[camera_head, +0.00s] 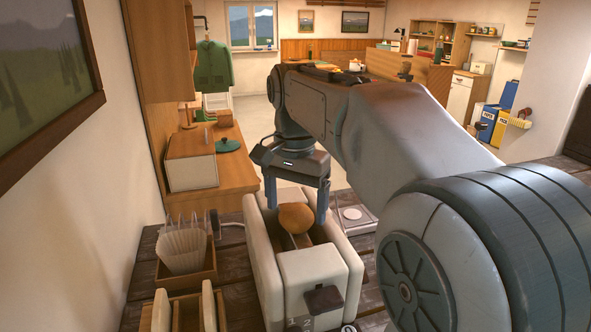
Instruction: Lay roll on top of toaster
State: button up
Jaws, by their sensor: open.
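The toaster (319,268) is cream-coloured and stands on the dark wooden counter in the lower middle of the head view. A golden-brown roll (296,218) sits at the top of the toaster, towards its far end, over the slot area. My gripper (297,202) points down over the far end of the toaster. Its two fingers are apart, one on the left and one on the right of the roll. I cannot tell whether either finger touches the roll. The roll's underside is hidden.
A wooden box of pale paper filters (183,250) stands left of the toaster. A wooden rack (180,312) is nearer, at the lower left. A flat scale-like device (353,216) lies right of the toaster. A wall with a picture (45,75) bounds the left.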

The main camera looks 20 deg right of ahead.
aim_at(296, 207)
notch_tip(296, 207, up, 10)
jog(key=shift+p, duration=0.3)
